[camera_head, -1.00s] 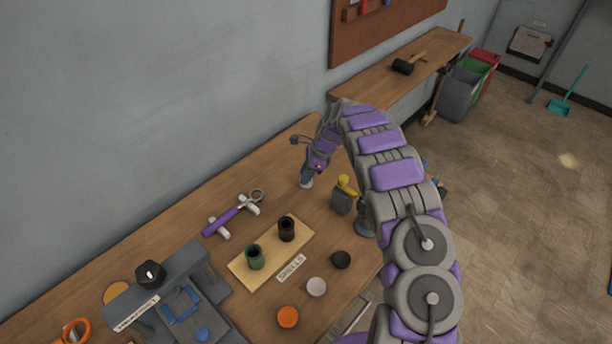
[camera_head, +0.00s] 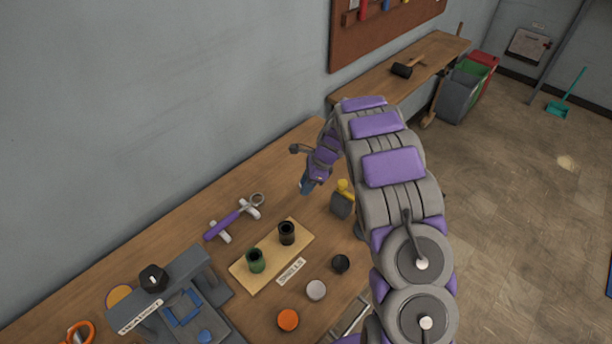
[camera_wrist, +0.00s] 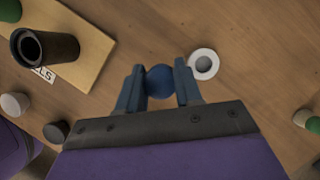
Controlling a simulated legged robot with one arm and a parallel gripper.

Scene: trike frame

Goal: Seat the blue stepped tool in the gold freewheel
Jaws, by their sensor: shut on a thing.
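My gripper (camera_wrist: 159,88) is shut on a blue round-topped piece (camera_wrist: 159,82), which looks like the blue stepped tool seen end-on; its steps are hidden. In the head view my gripper (camera_head: 306,186) hangs over the wooden bench, and its height above the top is hard to tell. In the wrist view a pale ring with a dark centre (camera_wrist: 204,64) lies just beyond the right finger. I cannot tell whether it is the freewheel. A gold disc (camera_head: 118,294) shows at the lower left in the head view, partly hidden behind a grey fixture.
A board with a green cup (camera_head: 255,260) and a black cup (camera_head: 287,233) lies left of my arm. A purple-handled tool (camera_head: 230,220) rests behind it. A yellow-topped grey object (camera_head: 342,201) stands close right of my gripper. Loose round caps (camera_head: 316,290) lie in front.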

